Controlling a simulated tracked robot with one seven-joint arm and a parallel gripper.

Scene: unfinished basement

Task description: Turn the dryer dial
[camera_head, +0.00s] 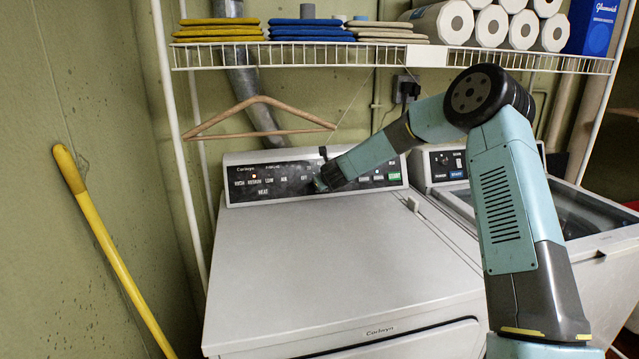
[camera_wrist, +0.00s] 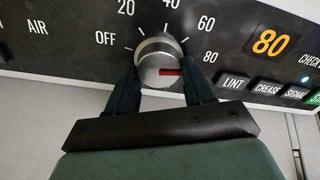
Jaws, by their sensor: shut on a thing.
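The dryer dial, a round silver knob with a red mark (camera_wrist: 160,62), shows in the wrist view on the black control panel. White numbers 20, 40, 60, 80 and the word OFF surround it. The red mark points to the right, toward the 80 side. My gripper (camera_wrist: 160,82) has one finger on each side of the dial and is shut on it. In the head view, my gripper (camera_head: 318,183) reaches the middle of the dryer's panel (camera_head: 262,180), and my arm hides the dial there. The white dryer (camera_head: 330,270) stands below.
An orange display reading 80 (camera_wrist: 270,42) and a row of buttons (camera_wrist: 268,86) lie right of the dial. A wire shelf (camera_head: 300,58) and a wooden hanger (camera_head: 262,118) are above the dryer. A yellow pole (camera_head: 110,250) leans at left. A second machine (camera_head: 585,220) stands right.

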